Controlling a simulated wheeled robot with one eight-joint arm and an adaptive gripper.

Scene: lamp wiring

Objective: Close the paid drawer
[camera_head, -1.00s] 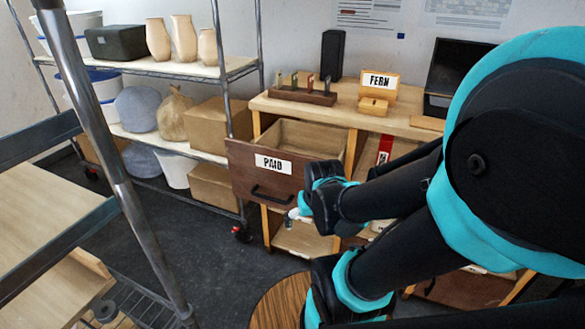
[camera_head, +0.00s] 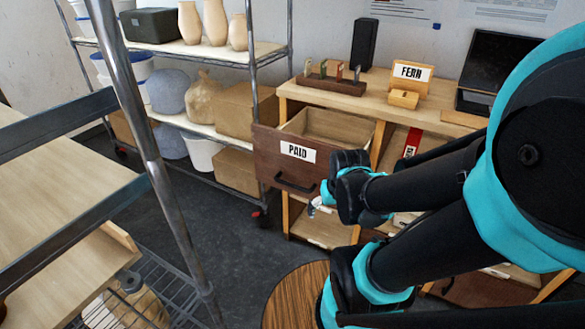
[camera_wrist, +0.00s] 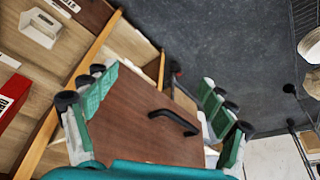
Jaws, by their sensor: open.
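The paid drawer (camera_head: 283,174) is pulled out from the left end of the wooden desk. Its dark brown front has a white PAID label (camera_head: 298,152) and a black bar handle (camera_head: 295,185); the inside that shows looks empty. My gripper (camera_head: 324,198) is near the front's lower right corner in the head view. In the wrist view my gripper (camera_wrist: 157,112) is open and empty, with teal fingers spread on either side of the brown drawer front (camera_wrist: 135,120). The handle (camera_wrist: 176,121) shows between the fingers. I cannot tell whether anything touches.
The desk top (camera_head: 345,100) carries a FERN sign (camera_head: 411,72), a small rack and a dark screen. A metal shelf (camera_head: 215,135) with vases and boxes stands left of the drawer. A round wooden top (camera_head: 292,300) is in front. Dark floor (camera_head: 215,225) is clear between.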

